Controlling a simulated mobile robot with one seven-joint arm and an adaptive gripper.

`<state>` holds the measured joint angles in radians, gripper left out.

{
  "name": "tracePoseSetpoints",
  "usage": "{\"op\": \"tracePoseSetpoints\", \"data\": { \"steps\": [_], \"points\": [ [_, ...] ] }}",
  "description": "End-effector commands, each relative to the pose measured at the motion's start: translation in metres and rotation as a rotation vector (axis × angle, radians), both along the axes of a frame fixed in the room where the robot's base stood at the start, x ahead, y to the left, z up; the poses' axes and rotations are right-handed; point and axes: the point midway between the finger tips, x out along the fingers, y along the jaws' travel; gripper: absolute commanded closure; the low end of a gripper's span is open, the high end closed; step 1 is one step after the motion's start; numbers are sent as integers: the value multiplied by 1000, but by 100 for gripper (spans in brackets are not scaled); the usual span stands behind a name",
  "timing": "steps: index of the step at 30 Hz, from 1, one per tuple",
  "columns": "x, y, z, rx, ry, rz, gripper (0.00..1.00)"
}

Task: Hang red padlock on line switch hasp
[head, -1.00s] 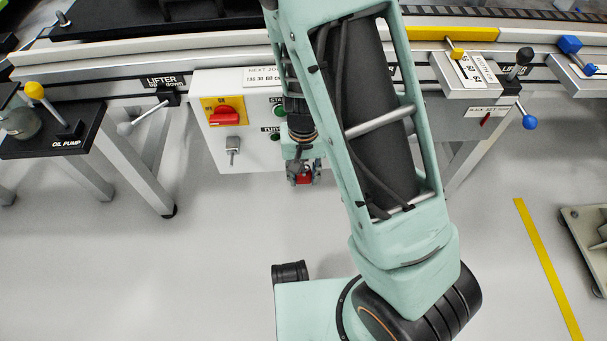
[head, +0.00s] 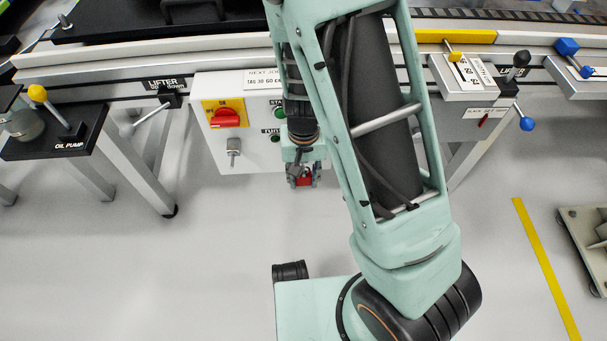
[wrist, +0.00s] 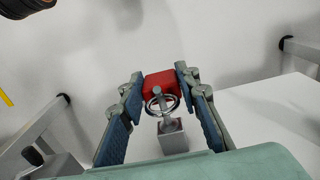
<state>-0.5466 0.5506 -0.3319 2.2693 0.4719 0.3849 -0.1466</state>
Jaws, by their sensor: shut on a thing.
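The red padlock (wrist: 160,82) is between the two fingers of my gripper (wrist: 161,85) in the wrist view, with its metal shackle ring (wrist: 151,109) towards the camera. A grey metal post and block (wrist: 173,141) shows in line with the ring; I cannot tell whether the ring is around it. In the head view the padlock (head: 304,181) is a small red patch in my gripper (head: 303,183), at the lower right of the white control box. The red line switch (head: 226,118) is on a yellow plate to the left, with a metal hasp (head: 233,148) below it.
The white control box (head: 206,150) hangs under the conveyor rail. The lifter lever (head: 150,115) and oil pump stand (head: 50,140) are to the left. A blue-knobbed lever (head: 527,123) is to the right. The floor below my gripper is clear.

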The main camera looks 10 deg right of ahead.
Motion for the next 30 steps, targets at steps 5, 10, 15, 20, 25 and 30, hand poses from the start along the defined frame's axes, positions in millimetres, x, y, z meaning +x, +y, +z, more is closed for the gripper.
{"op": "tracePoseSetpoints", "data": {
  "steps": [5, 10, 15, 20, 25, 30],
  "points": [
    [-9, 0, 1, 0, 0, 1, 97],
    [-18, 1, 1, 0, 0, 0, 97],
    [-25, 1, 1, 0, 0, -1, 97],
    [-26, 1, 1, 0, 0, -1, 97],
    [-26, 1, 1, 0, 0, 0, 97],
    [-34, 1, 2, 0, 1, 0, 97]
  ]
}}
